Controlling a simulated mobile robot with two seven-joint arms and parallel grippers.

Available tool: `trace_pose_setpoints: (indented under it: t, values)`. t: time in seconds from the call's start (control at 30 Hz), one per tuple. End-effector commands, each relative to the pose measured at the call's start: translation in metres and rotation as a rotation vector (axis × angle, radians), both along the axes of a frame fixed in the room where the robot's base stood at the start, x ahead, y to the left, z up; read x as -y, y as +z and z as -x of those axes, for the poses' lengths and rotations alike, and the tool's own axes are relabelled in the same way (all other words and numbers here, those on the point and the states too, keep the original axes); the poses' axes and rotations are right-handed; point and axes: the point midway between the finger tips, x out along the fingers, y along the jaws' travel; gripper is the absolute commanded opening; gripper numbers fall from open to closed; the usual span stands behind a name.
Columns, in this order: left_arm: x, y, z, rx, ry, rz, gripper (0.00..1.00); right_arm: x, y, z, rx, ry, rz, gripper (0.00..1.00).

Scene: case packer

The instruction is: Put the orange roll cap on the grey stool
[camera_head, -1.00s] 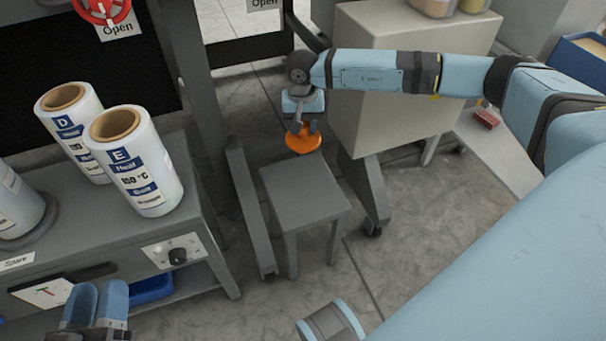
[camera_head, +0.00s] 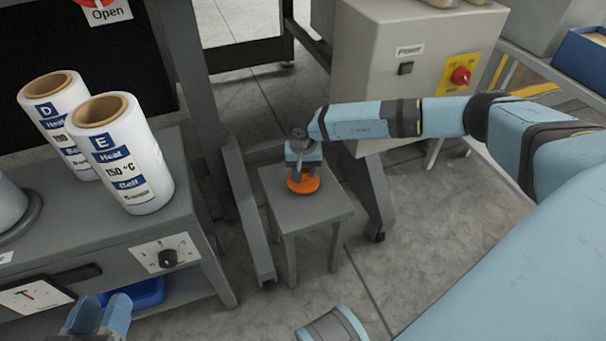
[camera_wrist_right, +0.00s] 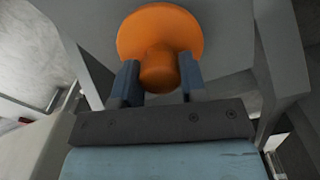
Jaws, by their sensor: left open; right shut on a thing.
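The orange roll cap (camera_head: 303,184) is a round disc with a knob. My right gripper (camera_head: 304,172) is shut on its knob from above. In the right wrist view the cap (camera_wrist_right: 160,32) shows its disc beyond the fingers, with the knob between the fingertips of the gripper (camera_wrist_right: 158,78). The cap is over the top of the grey stool (camera_head: 325,207), toward its back half. It is at or very near the surface; I cannot tell if it touches. My left gripper (camera_head: 98,315) is open and empty at the bottom left, low in front of the grey bench.
Two white film rolls (camera_head: 122,155) stand on the grey bench (camera_head: 190,205) at the left. A dark grey frame leg (camera_head: 247,210) is close to the stool's left side. A beige cabinet (camera_head: 400,50) with a red knob stands behind. Floor in front of the stool is clear.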

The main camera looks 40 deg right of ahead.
Motion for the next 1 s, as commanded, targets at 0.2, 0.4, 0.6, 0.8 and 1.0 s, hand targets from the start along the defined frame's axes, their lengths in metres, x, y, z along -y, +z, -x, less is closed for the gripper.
trace_pose_setpoints:
  t: [0.2,0.4,0.6,0.8,1.0]
  values:
    - [-0.001,0.001,-0.001,0.014,0.000,-0.008,0.43,0.000,-0.004,-0.001,0.003,0.001,-0.001,0.12]
    - [-0.001,-0.001,-0.002,0.022,0.001,-0.012,0.43,0.000,-0.008,-0.001,0.002,0.001,-0.001,0.12]
    - [-0.001,0.002,-0.003,0.028,0.001,-0.015,0.43,0.000,-0.007,-0.001,0.002,0.001,-0.001,0.65]
    - [-0.001,0.003,-0.003,0.027,0.000,-0.014,0.43,0.000,-0.006,-0.001,0.002,0.001,-0.001,0.65]
    - [0.000,0.009,0.000,-0.004,-0.005,0.005,0.43,0.000,0.018,-0.001,0.003,0.001,-0.001,0.65]
